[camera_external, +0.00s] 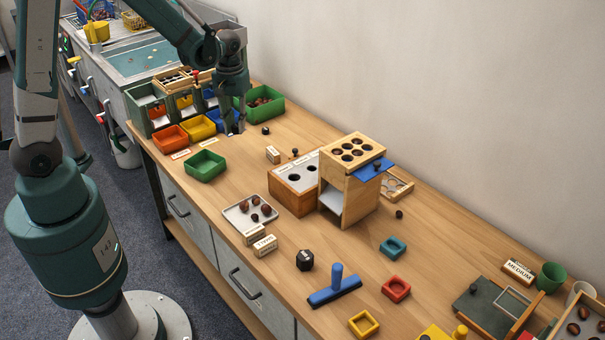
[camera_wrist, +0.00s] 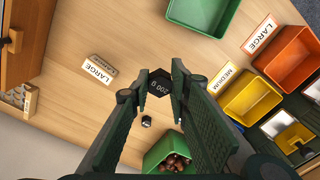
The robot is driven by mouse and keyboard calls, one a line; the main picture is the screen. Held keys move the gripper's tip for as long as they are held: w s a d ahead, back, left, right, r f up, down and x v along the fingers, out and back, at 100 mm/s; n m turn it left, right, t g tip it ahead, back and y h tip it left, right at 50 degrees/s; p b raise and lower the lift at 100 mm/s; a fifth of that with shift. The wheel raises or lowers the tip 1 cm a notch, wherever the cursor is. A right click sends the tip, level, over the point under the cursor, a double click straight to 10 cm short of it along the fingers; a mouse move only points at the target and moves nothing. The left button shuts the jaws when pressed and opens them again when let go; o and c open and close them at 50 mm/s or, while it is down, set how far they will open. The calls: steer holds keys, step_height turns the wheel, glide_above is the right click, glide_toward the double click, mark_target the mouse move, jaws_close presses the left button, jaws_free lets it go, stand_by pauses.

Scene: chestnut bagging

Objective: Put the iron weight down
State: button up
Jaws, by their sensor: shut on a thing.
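The iron weight (camera_wrist: 159,85) is a dark six-sided piece marked 200 g, seen from above in the wrist view. My gripper (camera_wrist: 159,88) is shut on it, one finger on each side. In the external view my gripper (camera_external: 233,130) points down near the far left part of the table, right of the small blue tray. The weight is hard to make out there between the dark fingertips. I cannot tell whether it touches the tabletop. Another black six-sided weight (camera_external: 305,260) stands near the table's front edge.
A small dark piece (camera_wrist: 146,121) lies close by on the wood. A green bin of chestnuts (camera_external: 264,101) stands behind my gripper; orange (camera_external: 170,138), yellow (camera_external: 198,127) and green (camera_external: 205,166) trays stand left and in front. Wooden label blocks (camera_external: 273,155) lie to the right. Bare wood lies between.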

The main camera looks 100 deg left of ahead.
stand_by(0.4)
glide_above(284, 147)
steer(key=shift+d+r+p, duration=0.15)
steer(key=shift+p, duration=0.3)
stand_by(0.4)
steer(key=shift+f+b, duration=0.7)
steer(key=shift+f, duration=2.45)
steer(key=shift+f+b, duration=0.4)
steer(key=shift+f, duration=1.5)
steer(key=shift+f, duration=0.15)
steer(key=o, duration=1)
